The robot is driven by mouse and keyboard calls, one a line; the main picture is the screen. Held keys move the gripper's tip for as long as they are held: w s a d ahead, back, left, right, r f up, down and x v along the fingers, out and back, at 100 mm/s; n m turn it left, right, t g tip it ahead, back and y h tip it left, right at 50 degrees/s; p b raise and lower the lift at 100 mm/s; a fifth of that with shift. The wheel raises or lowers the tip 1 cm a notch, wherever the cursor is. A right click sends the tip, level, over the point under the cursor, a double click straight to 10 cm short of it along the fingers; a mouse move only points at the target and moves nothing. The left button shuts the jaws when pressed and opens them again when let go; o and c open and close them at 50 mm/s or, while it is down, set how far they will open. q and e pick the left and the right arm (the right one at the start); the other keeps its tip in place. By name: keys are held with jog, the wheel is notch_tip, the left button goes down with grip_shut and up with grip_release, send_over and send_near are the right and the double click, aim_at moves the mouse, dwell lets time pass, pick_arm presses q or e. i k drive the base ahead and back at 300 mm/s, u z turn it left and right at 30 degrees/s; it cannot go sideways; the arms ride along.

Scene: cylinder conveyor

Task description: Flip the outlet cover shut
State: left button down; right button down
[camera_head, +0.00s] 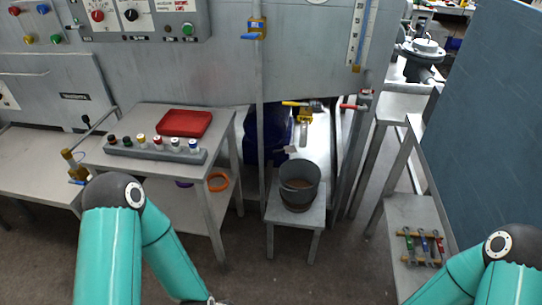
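I cannot single out an outlet cover with certainty. An opening low in the grey machine (225,60) shows a pale chute-like strip (318,145). A yellow fitting (304,116) sits at its upper end, and a dark bucket (299,182) stands below and in front of it. My two teal arms come in from the bottom left and bottom right. Both grippers are outside the picture; only a small grey and dark part of my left arm's far end shows at the bottom edge. Neither arm visibly touches anything.
The bucket stands on a small grey stool (284,211). A grey table (119,162) at left holds a red tray (185,123) and a rack of colored-topped cylinders (150,150). A dark blue panel (492,110) closes the right side, with a low shelf (404,212) beside it. Floor shows between.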

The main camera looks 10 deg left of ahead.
aim_at(289, 149)
jog(key=u, duration=0.25)
jog(key=i, duration=1.15)
jog(key=u, duration=0.85)
jog(key=i, duration=0.4)
jog(key=u, duration=0.15)
jog(key=k, duration=0.55)
jog(key=u, duration=0.2)
jog(key=i, duration=0.55)
jog(key=z, duration=0.1)
